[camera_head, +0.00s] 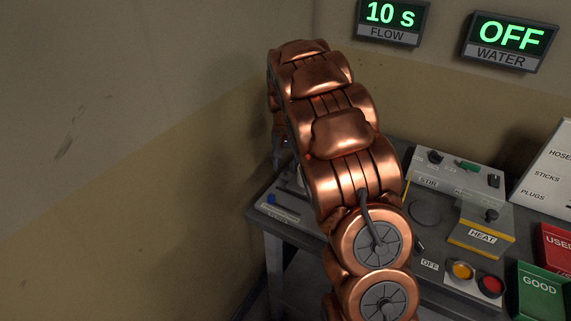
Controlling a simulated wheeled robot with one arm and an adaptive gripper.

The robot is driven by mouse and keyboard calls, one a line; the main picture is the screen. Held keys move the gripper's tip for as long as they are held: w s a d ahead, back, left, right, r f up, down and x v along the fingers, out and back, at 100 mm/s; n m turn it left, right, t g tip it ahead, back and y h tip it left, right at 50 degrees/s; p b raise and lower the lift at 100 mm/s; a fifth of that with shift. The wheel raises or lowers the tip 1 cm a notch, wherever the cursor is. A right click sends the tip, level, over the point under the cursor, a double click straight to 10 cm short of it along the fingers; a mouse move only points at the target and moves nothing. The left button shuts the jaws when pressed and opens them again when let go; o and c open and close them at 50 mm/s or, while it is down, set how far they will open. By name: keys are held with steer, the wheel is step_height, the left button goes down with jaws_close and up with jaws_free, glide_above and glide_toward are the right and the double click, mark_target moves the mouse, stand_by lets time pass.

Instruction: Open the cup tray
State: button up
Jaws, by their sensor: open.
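My copper-coloured arm arches across the middle of the camera_head view and reaches down to the left end of the grey workbench (263,222). My gripper (289,170) shows only as a small grey part at the arm's far end, mostly hidden behind the arm's own links. It is open, close above the bench's back left part. A light grey flat panel with a small blue mark (280,207) lies on the bench's left front, near the gripper. I cannot tell whether this is the cup tray; no label for it shows. The bench behind my arm is hidden.
Right of my arm are a STIR unit (428,181), a HEAT unit (482,236), and yellow (461,271) and red (489,284) buttons. A green GOOD bin (541,291) and a red bin (557,246) stand at right.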

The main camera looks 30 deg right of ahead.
step_height(320, 180, up, 12)
steer(key=shift+f, duration=0.2)
stand_by(0.7)
steer(key=s+a+r+n, duration=0.1)
steer(key=s+a+n, duration=0.1)
steer(key=s+a, duration=0.5)
steer(key=s+a+r+n, duration=0.1)
steer(key=s+a, duration=0.2)
steer(key=s, duration=0.9)
steer(key=s+a+f+n+g, duration=0.1)
steer(key=s+a+f+n, duration=0.1)
steer(key=s, duration=0.8)
steer(key=s+a+f+n, duration=0.2)
steer(key=s+a+f, duration=0.2)
steer(key=s, duration=0.6)
steer(key=shift+g, duration=0.4)
